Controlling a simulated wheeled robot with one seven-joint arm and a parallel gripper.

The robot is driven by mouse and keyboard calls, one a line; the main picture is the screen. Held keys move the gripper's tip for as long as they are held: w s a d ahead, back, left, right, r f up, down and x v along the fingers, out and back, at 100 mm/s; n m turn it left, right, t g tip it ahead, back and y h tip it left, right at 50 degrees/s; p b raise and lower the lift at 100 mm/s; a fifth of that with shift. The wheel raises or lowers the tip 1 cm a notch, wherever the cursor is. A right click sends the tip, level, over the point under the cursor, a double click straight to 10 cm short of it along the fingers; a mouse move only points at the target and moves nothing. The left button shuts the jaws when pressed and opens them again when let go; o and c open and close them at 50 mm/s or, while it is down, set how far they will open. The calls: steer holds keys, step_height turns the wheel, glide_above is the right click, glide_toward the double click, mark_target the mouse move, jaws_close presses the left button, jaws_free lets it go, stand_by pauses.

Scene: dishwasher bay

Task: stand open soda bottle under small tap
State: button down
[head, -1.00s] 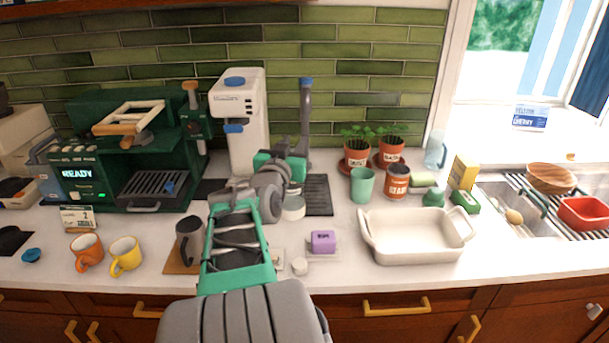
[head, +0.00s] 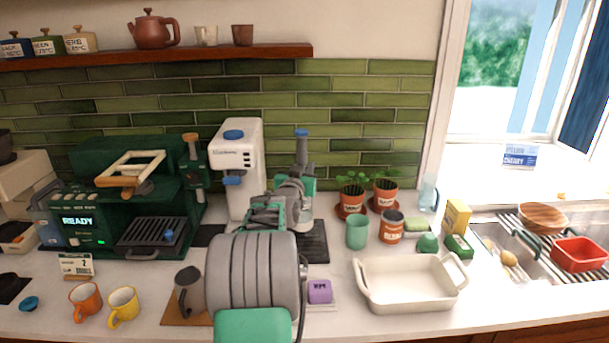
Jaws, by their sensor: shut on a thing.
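The small tap (head: 302,146) is a slim grey post with a blue top. It stands against the green tiles, right of a white machine (head: 235,160) with blue parts. A dark drip mat (head: 317,242) lies at its foot. My gripper (head: 300,184), grey and green, is right in front of the tap at the mat. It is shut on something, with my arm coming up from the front. The soda bottle in it is hidden by the gripper and arm, so its tilt and its mouth cannot be told.
A green coffee machine (head: 130,205) stands left. Orange (head: 85,301), yellow (head: 123,306) and dark (head: 189,289) mugs stand in front. Right of the mat are potted plants (head: 352,196), a green cup (head: 357,231), a can (head: 391,227) and a white baking dish (head: 412,285).

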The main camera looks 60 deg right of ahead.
steer(key=shift+d, duration=0.35)
step_height(320, 180, down, 3)
steer(key=shift+f+p, duration=0.15)
steer(key=shift+p, duration=0.55)
steer(key=shift+a, duration=0.1)
steer(key=shift+f+b, duration=0.2)
steer(key=shift+b, duration=0.1)
steer(key=c, duration=1.1)
jaws_free()
